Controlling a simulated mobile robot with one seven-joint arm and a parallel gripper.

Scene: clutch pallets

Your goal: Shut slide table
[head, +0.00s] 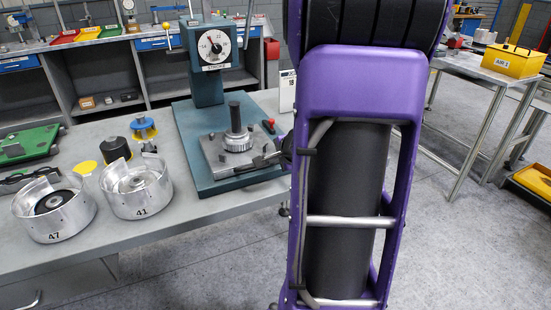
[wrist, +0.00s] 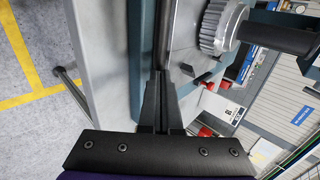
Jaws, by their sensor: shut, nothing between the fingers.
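The slide table (head: 216,155) is a grey metal plate on the teal base (head: 205,183) of a press with a round dial. It carries a toothed metal hub (head: 238,141) with a dark upright post. In the wrist view the slide table (wrist: 183,35) and hub (wrist: 215,28) are at the top. My gripper (head: 256,163) is at the right side of the slide table, partly hidden by my purple arm. In the wrist view my gripper (wrist: 160,73) has its fingers together and empty, the tips close to the plate's edge. I cannot tell whether they touch it.
Two metal drums, marked 47 (head: 55,223) and 41 (head: 140,202), stand left on the workbench (head: 190,212). Black and blue parts and a green tray (head: 28,147) are behind them. A red-handled item (head: 268,125) lies right of the hub. Open floor lies before the bench.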

